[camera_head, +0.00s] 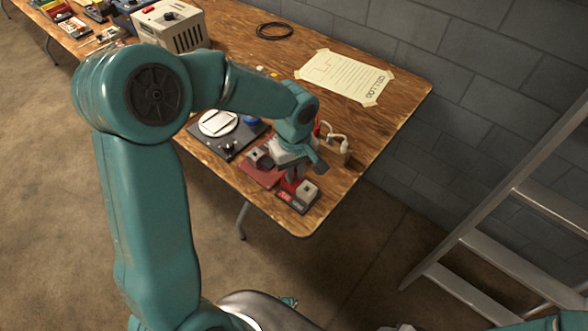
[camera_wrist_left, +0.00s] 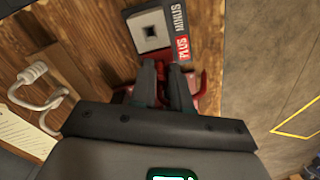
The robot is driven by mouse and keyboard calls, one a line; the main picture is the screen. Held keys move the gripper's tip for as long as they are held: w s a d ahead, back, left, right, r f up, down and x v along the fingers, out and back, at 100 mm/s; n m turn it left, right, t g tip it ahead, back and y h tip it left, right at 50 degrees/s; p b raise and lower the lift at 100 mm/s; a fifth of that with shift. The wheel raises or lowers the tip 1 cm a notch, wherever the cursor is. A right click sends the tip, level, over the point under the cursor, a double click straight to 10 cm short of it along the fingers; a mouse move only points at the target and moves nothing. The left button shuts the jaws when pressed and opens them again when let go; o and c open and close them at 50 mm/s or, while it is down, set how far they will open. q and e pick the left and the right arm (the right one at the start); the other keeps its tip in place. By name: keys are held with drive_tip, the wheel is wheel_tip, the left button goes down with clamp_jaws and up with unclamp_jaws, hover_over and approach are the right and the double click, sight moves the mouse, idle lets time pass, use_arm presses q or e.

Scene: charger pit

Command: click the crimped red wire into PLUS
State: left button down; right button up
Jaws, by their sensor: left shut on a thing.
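The terminal block (camera_head: 308,190) with a grey square clamp sits near the table's front right corner. Its red PLUS label (camera_wrist_left: 183,47) and dark MINUS label (camera_wrist_left: 178,18) show in the left wrist view, just beyond my fingertips. My left gripper (camera_head: 291,174) is low over the block, at its PLUS side. My right gripper is not in view.
A black panel with a white disc (camera_head: 217,123) lies left of my gripper. A taped paper sheet (camera_head: 345,77) and a black cable coil (camera_head: 274,31) lie farther back. A ladder (camera_head: 490,262) stands at right.

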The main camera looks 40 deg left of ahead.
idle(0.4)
use_arm(q)
drive_tip(key=c, duration=1.6)
unclamp_jaws()
drive_tip(key=shift+c, duration=0.2)
clamp_jaws()
drive_tip(key=shift+f+b, duration=0.25)
drive_tip(key=shift+b, duration=0.25)
drive_tip(key=o, duration=0.6)
unclamp_jaws()
